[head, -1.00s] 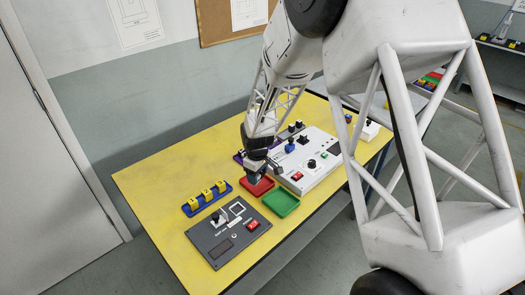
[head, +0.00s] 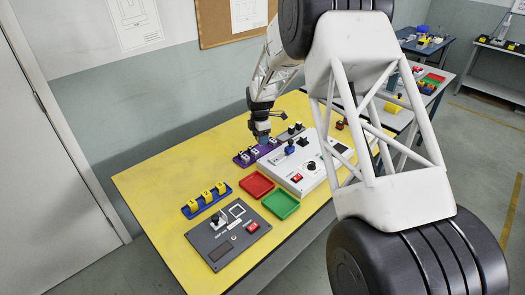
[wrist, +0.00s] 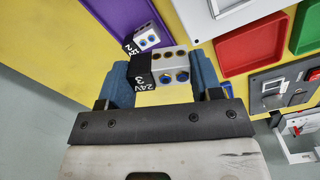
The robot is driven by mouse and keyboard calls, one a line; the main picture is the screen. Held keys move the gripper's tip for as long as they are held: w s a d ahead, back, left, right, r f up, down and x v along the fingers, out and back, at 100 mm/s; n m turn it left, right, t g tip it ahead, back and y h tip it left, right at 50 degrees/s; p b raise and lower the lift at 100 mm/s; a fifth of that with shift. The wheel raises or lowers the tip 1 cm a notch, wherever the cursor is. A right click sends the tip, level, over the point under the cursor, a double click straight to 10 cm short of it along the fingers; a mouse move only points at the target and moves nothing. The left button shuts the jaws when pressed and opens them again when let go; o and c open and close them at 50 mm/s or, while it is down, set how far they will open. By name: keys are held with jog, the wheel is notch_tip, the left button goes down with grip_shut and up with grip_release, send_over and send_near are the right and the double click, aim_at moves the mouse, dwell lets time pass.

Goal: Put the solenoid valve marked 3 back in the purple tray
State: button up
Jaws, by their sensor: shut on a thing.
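My gripper (head: 262,138) is shut on the solenoid valve marked 3 (wrist: 172,68), a light grey block with blue ports and a black end labelled 24V 3. In the wrist view the valve sits between the two blue fingers. In the head view the gripper hides most of it. The purple tray (wrist: 108,20) lies just beyond the held valve in the wrist view. In the head view the gripper is over or beside the tray's middle; the exact height is unclear. A second valve, marked 12V 2 (wrist: 147,37), sits in the tray.
The red tray (head: 257,187) and green tray (head: 281,205) are empty. A white control box (head: 312,165) stands right of the purple tray. A blue tray (head: 207,201) with yellow parts and a dark grey panel (head: 228,235) are at front left. The yellow table's (head: 150,180) left side is clear.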

jog(key=w+r+n, duration=0.1)
jog(key=w+n, duration=0.3)
jog(key=w, duration=0.2)
jog(key=shift+d+r, duration=0.2)
jog(key=shift+d, duration=0.25)
jog(key=shift+w, duration=0.1)
send_over(263, 150)
jog(key=shift+w+a+f, duration=0.1)
jog(key=shift+f, duration=3.05)
jog(key=shift+f, duration=1.9)
jog(key=shift+f, duration=0.5)
